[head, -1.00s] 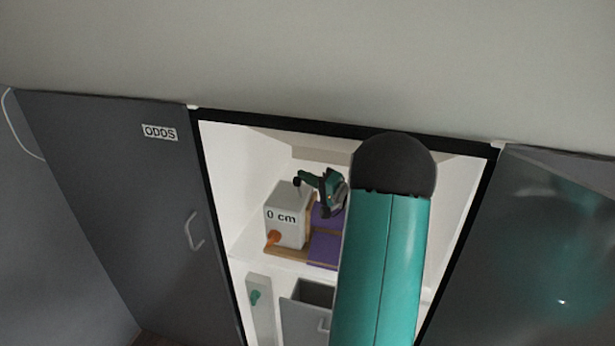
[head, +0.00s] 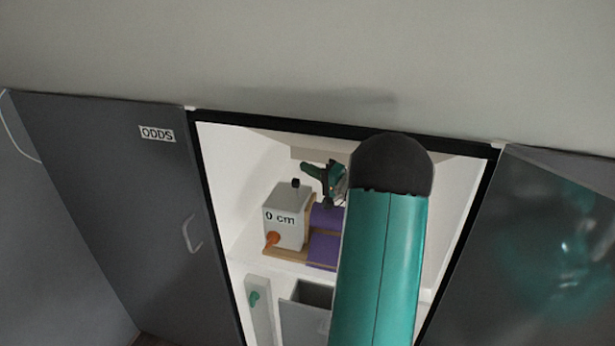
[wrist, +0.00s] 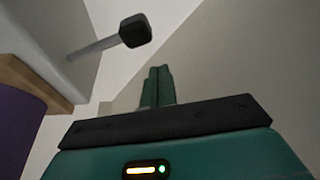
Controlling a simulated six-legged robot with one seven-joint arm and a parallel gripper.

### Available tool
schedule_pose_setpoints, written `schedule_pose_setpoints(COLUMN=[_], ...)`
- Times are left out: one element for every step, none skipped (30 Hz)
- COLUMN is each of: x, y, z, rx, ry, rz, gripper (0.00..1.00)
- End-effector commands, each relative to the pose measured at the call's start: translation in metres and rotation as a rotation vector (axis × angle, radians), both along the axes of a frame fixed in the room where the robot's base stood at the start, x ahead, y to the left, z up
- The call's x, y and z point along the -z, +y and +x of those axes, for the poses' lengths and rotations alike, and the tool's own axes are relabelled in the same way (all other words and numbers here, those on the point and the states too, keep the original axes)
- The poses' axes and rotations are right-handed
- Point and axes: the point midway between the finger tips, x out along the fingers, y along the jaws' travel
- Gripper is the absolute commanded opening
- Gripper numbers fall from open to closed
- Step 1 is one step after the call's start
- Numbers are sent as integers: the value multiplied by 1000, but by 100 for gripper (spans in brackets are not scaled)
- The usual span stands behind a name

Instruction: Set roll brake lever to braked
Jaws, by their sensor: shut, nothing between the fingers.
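A pale grey box (head: 285,222) marked "0 cm" stands on a wooden base (head: 280,255) inside the open cupboard. The lever shows as a black knob (head: 296,182) above the box; in the wrist view its black knob (wrist: 135,30) sits on a metal rod (wrist: 95,47). An orange knob (head: 272,239) is on the box's front. A purple roll (head: 325,218) lies right of the box. My gripper (head: 306,168) is shut and empty, slightly above and right of the black knob. In the wrist view, its closed fingers (wrist: 158,75) are apart from the knob. My arm hides the cupboard's right part.
The cupboard's left door (head: 110,210), labelled ODDS, and right door (head: 550,250) stand open. Below the shelf are a grey open bin (head: 305,310) and a white panel with a green knob (head: 254,298). A sloped ceiling (head: 300,50) hangs close above.

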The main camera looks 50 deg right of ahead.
Motion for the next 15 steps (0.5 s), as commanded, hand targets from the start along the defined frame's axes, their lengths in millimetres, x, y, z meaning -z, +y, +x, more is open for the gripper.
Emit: schedule_pose_setpoints(x=[-1, 0, 0, 1, 2, 3, 3, 4, 6, 6, 7, 8, 9, 9, 9], y=[-4, -6, -6, -7, -8, -9, -10, -10, -12, -13, -14, -14, -15, -16, -16], z=[-4, -12, -19, -25, -32, -40, -46, -52, -61, -67, -72, -79, -84, -88, -92], rx=[4, 7, 6, 6, 8, 9, 9, 9, 9, 10, 10, 9, 9, 9, 8], ry=[0, 1, -1, 0, 1, -1, -1, -1, -1, 0, -1, -1, 0, 0, -2], rz=[-2, -1, -1, -1, -2, -3, -3, -3, -2, -3, -3, -3, -3, -3, -3], gripper=[0, 0, 0, 0, 0, 0, 0, 0, 0, 0, 0, 0, 0, 0, 0])
